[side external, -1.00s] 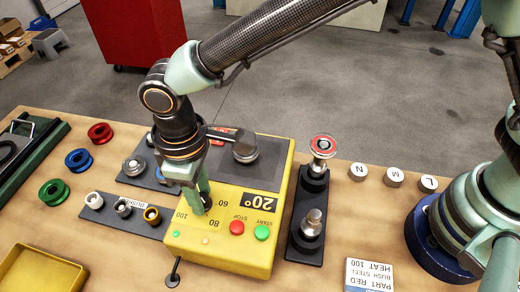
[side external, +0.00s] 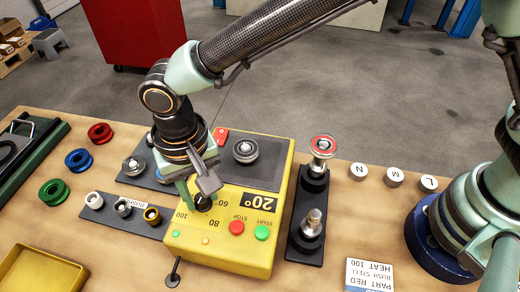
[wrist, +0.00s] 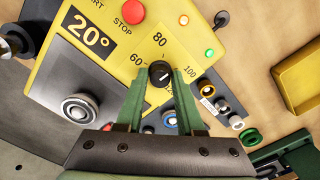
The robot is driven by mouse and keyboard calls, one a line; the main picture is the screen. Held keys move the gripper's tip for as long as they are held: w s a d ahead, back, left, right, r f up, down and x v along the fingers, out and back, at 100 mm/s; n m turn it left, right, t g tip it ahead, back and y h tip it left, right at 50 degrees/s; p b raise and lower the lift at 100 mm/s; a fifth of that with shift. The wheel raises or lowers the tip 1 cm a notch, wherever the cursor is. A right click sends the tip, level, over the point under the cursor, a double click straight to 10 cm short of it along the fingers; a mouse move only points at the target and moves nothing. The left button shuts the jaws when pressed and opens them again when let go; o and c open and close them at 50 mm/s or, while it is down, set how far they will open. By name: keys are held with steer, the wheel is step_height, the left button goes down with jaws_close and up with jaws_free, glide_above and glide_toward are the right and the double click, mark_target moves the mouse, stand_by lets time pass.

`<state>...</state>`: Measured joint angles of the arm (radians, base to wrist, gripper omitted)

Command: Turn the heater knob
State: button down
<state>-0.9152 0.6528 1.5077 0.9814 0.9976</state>
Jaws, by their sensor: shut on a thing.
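The heater is a yellow box (side external: 222,258) with a display reading 20° (side external: 260,200), a red STOP button (side external: 237,227) and a green START button (side external: 262,233). Its black knob (wrist: 160,73) sits among the marks 60, 80 and 100, with a pale pointer line that seems to slant up and right in the wrist view. My gripper (side external: 201,199) is over the knob, pointing down. In the wrist view, the gripper's (wrist: 160,79) green fingers stand on either side of the knob and are shut on it. The side view shows the knob (side external: 203,205) partly hidden by the fingers.
A card (side external: 370,274) reads PART RED, BUSH STEEL, HEAT 100. Red (side external: 100,133), blue (side external: 78,160) and green (side external: 54,192) rings lie left. A bush rack (side external: 120,215) is beside the heater. A black stand with a red-topped post (side external: 322,146) is right. A yellow tray (side external: 38,275) is front left.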

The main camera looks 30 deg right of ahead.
mark_target(201, 198)
steer(key=m, duration=0.5)
steer(key=shift+r+m, duration=0.1)
steer(key=shift+m, duration=0.2)
stand_by(0.5)
steer(key=c, duration=0.5)
jaws_free()
steer(key=shift+c, duration=0.2)
step_height(201, 198, up, 12)
